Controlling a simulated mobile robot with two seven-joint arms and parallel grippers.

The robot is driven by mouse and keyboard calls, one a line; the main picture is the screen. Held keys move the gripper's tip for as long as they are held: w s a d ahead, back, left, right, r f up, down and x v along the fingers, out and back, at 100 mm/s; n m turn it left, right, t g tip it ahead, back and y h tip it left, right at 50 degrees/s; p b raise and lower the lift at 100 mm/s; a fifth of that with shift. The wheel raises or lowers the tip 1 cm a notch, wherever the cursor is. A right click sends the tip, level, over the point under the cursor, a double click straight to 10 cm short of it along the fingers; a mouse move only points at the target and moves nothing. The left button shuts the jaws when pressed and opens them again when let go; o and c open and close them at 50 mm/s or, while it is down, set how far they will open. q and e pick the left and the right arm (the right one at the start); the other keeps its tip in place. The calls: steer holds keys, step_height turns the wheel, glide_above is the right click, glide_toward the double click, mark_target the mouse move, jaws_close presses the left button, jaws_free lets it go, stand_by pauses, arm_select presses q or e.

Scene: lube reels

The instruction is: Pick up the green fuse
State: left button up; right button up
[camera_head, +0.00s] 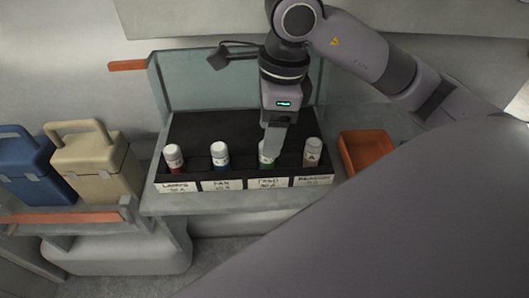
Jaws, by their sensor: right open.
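The green fuse (263,158) stands upright in a black fuse box, third from the left, behind a paper label. Its white top and part of its green body show. My right gripper (270,146) points down over it, with a finger in front of the fuse's right side. The gripper is open, and the finger overlaps the fuse in the picture; I cannot tell whether it touches. The far finger is hidden. My left gripper is not in view.
A red fuse (174,159) and a blue fuse (220,156) stand to the left, and a brown fuse (312,152) close on the right. A clear panel (195,85) rises behind. An orange tray (366,150) lies right; blue (22,168) and beige (98,164) cases stand left.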

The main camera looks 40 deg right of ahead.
steer(key=f, duration=0.5)
steer(key=shift+w+a, duration=0.15)
steer(key=shift+a, duration=0.1)
steer(key=shift+r, duration=0.1)
steer(key=c, duration=1.1)
